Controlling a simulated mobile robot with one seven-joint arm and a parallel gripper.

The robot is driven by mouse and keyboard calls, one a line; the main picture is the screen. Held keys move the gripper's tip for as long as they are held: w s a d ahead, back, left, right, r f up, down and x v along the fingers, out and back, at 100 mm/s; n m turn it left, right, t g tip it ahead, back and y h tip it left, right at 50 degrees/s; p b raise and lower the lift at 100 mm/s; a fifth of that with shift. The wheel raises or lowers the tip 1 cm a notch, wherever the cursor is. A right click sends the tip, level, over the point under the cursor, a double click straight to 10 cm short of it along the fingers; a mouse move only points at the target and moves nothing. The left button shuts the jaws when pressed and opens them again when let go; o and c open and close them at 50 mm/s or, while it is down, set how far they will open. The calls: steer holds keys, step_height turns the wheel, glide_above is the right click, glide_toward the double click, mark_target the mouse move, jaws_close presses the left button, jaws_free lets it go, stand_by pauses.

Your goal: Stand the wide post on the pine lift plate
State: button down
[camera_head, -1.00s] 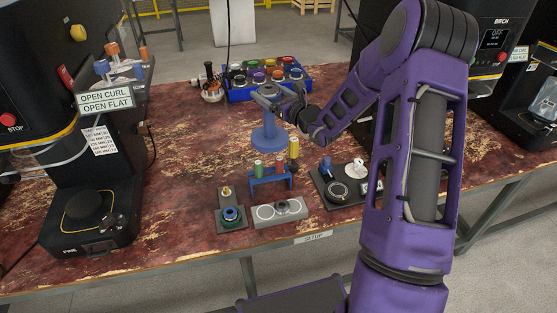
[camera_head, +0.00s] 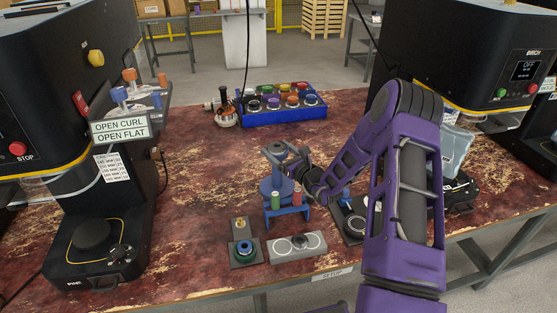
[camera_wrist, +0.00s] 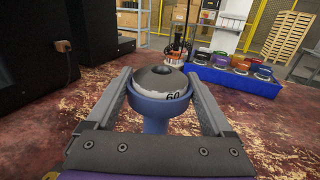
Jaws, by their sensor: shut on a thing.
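The wide post (camera_head: 271,190) is blue with a broad foot and a cup-like top. In the wrist view its top (camera_wrist: 157,107) holds a grey domed disc marked 60. My gripper (camera_head: 277,150) is shut on the post near its top, with one finger on each side. The post looks upright; I cannot tell whether its foot clears the table. The pine lift plate (camera_head: 91,235) is the black round disc low in the left machine, inside a yellow outline. Nothing stands on it. It is well left of the post.
A blue rack (camera_head: 288,213) with coloured pegs stands just in front of the post. Grey fixtures (camera_head: 297,247) lie nearer the front edge. A blue tray (camera_head: 283,117) of coloured caps sits behind. Table between the left machine and post is mostly clear; a lever-and-sign stand (camera_head: 120,130) is at left.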

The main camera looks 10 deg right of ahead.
steer(key=shift+f, duration=1.5)
steer(key=shift+f+b, duration=0.15)
steer(key=shift+b, duration=0.15)
jaws_free()
